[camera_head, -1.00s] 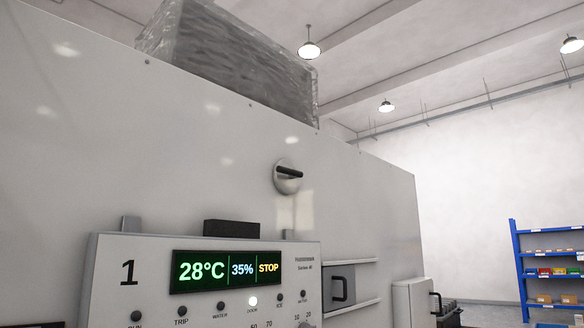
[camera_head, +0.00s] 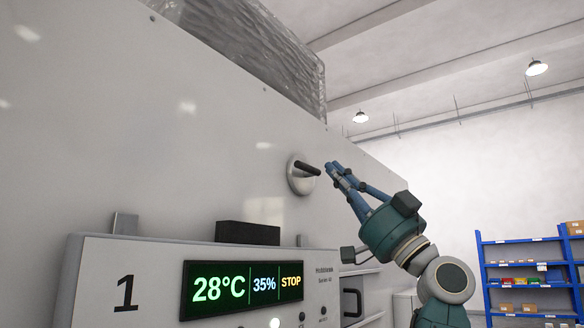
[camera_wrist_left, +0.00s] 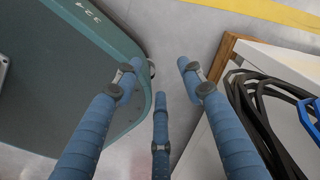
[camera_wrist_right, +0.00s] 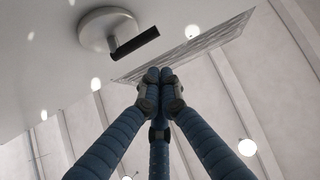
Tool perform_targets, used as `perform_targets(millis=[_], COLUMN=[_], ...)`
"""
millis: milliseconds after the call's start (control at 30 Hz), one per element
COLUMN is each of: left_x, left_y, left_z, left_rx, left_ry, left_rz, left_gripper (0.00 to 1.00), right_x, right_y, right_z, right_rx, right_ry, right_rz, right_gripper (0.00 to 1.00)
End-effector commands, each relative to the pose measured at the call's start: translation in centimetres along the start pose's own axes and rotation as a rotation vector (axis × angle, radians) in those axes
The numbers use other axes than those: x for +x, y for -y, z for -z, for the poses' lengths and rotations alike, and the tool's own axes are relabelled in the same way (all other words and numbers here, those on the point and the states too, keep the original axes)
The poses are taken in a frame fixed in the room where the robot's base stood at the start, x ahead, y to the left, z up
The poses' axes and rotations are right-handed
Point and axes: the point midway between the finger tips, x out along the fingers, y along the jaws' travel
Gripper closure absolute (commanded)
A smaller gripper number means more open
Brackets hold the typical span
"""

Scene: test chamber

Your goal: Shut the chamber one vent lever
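The vent lever is a black handle (camera_head: 308,169) on a round pale hub (camera_head: 298,181), mounted on the white chamber wall (camera_head: 150,130). The handle lies near level, pointing right and slightly down in the head view. In the right wrist view, the lever (camera_wrist_right: 136,43) shows at the upper left. My right gripper (camera_head: 333,168) is just right of the handle's tip, with a small gap seen. Its blue fingers are together and empty, and the fingertips (camera_wrist_right: 164,77) are apart from the handle. My left gripper (camera_wrist_left: 158,76) is open and empty, with its fingers spread, far from the lever.
A control panel (camera_head: 150,280) marked 1 shows 28°C, 35% and STOP below the lever. A dark block (camera_head: 247,233) sits at its top. Blue shelving (camera_head: 482,265) stands far right. Black cables (camera_wrist_left: 258,125) lie near my left gripper.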

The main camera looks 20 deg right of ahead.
Motion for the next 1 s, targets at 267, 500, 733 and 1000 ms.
perform_targets(millis=[267,500,733,1000], left_x=[-0.4,-2.0,-4.8,-6.6], left_y=[-3.9,-3.7,-1.9,-1.8], left_z=[-3.5,-4.0,-0.9,-0.9], left_rx=[-0.005,0.0,-0.003,-0.005], left_ry=[0.048,0.056,0.017,0.02], left_rz=[-0.044,-0.043,-0.023,-0.024], left_gripper=[0.6,0.6,0.6,0.6], right_x=[0.0,2.6,7.7,8.9], right_y=[0.0,0.0,0.1,-0.1], right_z=[0.0,0.3,0.5,-1.7], right_rx=[-0.001,0.001,0.003,0.001], right_ry=[0.001,0.001,0.001,0.003], right_rz=[-0.001,0.0,0.0,-0.003], right_gripper=[1.0,1.0,1.0,1.0])
